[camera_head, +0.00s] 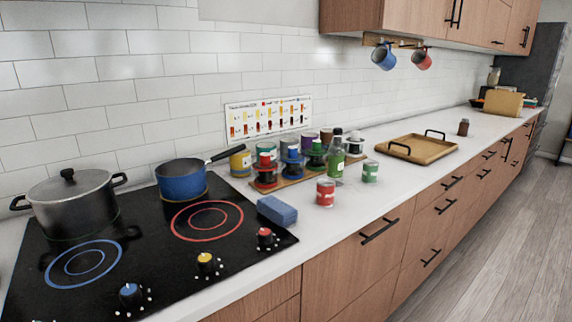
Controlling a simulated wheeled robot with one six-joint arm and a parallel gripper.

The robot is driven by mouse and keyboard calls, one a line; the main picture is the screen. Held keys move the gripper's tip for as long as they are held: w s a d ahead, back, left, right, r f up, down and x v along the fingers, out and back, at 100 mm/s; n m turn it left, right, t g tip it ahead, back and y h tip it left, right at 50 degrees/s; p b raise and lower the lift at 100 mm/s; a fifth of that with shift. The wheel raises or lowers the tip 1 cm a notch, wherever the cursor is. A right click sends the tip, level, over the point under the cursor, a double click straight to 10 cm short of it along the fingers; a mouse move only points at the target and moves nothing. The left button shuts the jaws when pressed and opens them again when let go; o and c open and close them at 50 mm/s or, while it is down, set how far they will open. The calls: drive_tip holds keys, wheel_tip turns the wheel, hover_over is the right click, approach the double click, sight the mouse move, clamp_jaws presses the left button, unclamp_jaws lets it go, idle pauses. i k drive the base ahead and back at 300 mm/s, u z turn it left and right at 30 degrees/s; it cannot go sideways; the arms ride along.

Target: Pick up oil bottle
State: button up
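A green bottle (337,158) with a dark neck stands upright on the white counter, in front of the tiled wall and right of a group of jars; it looks like the oil bottle, though its label is too small to read. A green can (370,171) stands just to its right, and a red can (325,192) stands in front of it to the left. Jars crowd its left side. My gripper is not in view.
A black cooktop (150,245) holds a grey pot (72,205) and a blue saucepan (181,182). A blue sponge (277,211) lies at its right edge. A wooden tray (417,151) stands to the right. The counter's front strip near the red can is clear.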

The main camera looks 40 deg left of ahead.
sight(336, 150)
drive_tip(key=z, duration=0.4)
drive_tip(key=i, duration=2)
drive_tip(key=u, duration=1.7)
